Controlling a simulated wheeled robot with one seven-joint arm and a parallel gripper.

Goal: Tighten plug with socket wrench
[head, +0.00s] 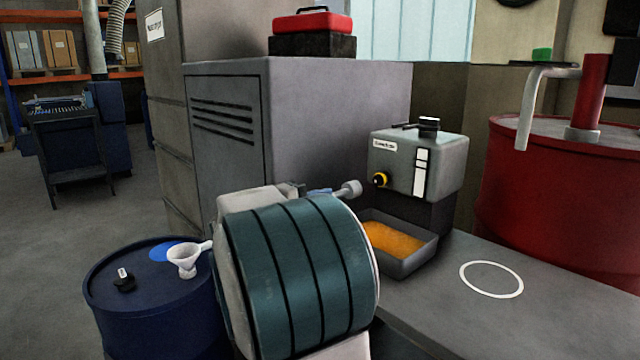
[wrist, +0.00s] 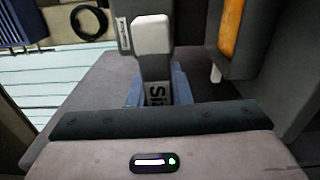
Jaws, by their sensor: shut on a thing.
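The plug (head: 380,179), dark with a yellow ring, sits on the left face of a grey metal housing (head: 412,165). My gripper (head: 318,192), with blue fingers, is mostly hidden behind my arm. It is shut on the socket wrench (head: 350,188), whose light grey rounded end points right towards the plug. A small gap shows between that end and the plug in the head view. In the wrist view my gripper (wrist: 160,92) holds the wrench (wrist: 152,38) between its fingers, and part of the lettering on it shows. The plug cannot be made out there.
A grey tray (head: 405,262) with orange liquid stands below the housing. The bench (head: 560,310) is clear on the right, with a white ring (head: 491,279) marked on it. A red drum (head: 540,210) stands behind. A blue drum (head: 140,325) with a funnel (head: 187,259) stands left.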

